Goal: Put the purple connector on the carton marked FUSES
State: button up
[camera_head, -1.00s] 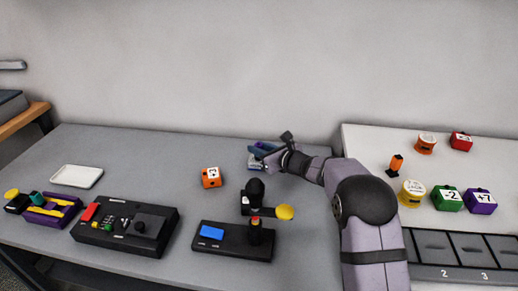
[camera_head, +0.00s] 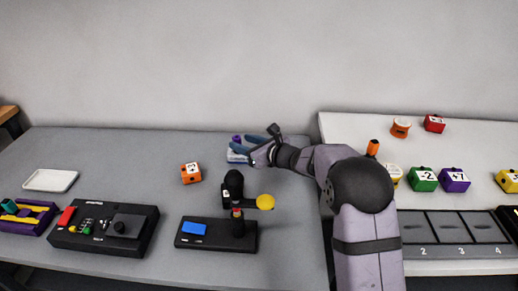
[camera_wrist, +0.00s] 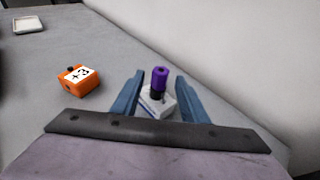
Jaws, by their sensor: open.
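The purple connector (camera_wrist: 160,76) is a short purple cylinder with a black lower part. It stands upright on a small white carton (camera_wrist: 164,111); no marking on the carton is legible. In the head view the purple top (camera_head: 237,139) and the pale carton (camera_head: 234,158) show at the back of the grey table. My gripper (camera_wrist: 160,84) is open, its blue fingers on either side of the connector with gaps visible on both sides. In the head view my gripper (camera_head: 243,146) reaches in from the right and partly hides the carton.
An orange +3 block (camera_head: 191,173) sits left of the carton. A black joystick device (camera_head: 217,233) and a black control box (camera_head: 105,228) stand in front. A white tray (camera_head: 50,180) lies far left.

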jog(key=v, duration=0.8)
jog(key=s+d+r+n+g+h+p, duration=0.2)
jog(key=s+r+n+g+p, duration=0.2)
jog(key=s+r+n+p, duration=0.45)
jog(key=s+d+r+n+g+h+p, duration=0.1)
jog(key=s+r+n+g+p, duration=0.3)
jog(key=s+p, duration=0.7)
jog(key=s+d+r+n+g+h+p, duration=0.1)
jog(key=s+d+r+n+h+p, duration=0.3)
jog(key=s+d+r+n+p, duration=0.45)
jog(key=s+d+r+n+g+h+p, duration=0.1)
jog(key=s+d+r+n+h+p, duration=0.25)
jog(key=s+d+n+p, duration=0.55)
jog(key=f+m+b, duration=0.1)
jog(key=a+f+m+b, duration=0.1)
jog(key=f, duration=0.1)
jog(key=w+f+m+b, duration=0.1)
jog(key=f, duration=0.1)
jog(key=shift+a+b, duration=0.25)
jog(key=shift+b, duration=0.1)
